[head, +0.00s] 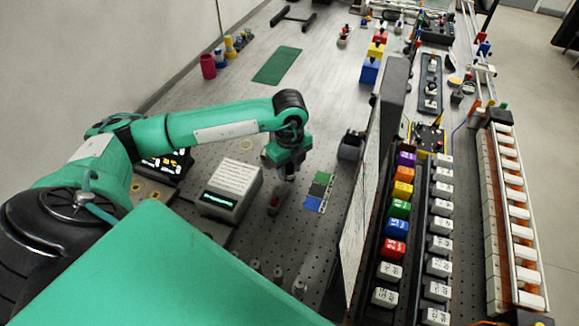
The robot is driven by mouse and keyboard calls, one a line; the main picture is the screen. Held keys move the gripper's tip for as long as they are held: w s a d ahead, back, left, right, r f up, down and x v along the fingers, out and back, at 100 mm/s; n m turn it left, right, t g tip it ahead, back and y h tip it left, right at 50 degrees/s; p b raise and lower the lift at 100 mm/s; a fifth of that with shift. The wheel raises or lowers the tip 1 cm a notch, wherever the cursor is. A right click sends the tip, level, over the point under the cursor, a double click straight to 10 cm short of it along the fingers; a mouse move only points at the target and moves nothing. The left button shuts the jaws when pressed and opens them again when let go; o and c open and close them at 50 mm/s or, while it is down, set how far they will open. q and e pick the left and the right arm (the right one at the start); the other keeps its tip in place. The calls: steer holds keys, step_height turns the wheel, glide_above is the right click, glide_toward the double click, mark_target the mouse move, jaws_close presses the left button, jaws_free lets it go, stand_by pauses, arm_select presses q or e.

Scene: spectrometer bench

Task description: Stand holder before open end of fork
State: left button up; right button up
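My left gripper (286,172) points down over the perforated bench top, between the grey instrument and the small coloured tiles. Its fingers are dark and small, and I cannot tell whether they are open or shut. A small dark upright piece with a reddish part (273,204) is just below and in front of the fingers. It may be the holder, but it is too small to be sure, and I cannot tell whether the gripper touches it. I cannot clearly make out the fork. My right gripper is not in view.
A grey instrument (231,190) with a lit green display stands left of the gripper. A tall pale panel (357,225) and racks of coloured blocks (399,208) stand farther right. A green mat (277,65) lies on clear bench behind.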

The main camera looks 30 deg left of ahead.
arm_select(q)
steer(key=shift+o, duration=0.6)
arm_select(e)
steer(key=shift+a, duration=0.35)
arm_select(q)
steer(key=shift+r, duration=0.1)
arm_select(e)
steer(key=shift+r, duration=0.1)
arm_select(q)
steer(key=shift+r, duration=0.2)
step_height(320, 180, up, 12)
steer(key=b, duration=0.2)
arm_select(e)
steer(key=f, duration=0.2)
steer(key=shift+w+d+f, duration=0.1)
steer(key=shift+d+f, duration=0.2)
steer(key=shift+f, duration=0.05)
arm_select(q)
steer(key=shift+f, duration=0.15)
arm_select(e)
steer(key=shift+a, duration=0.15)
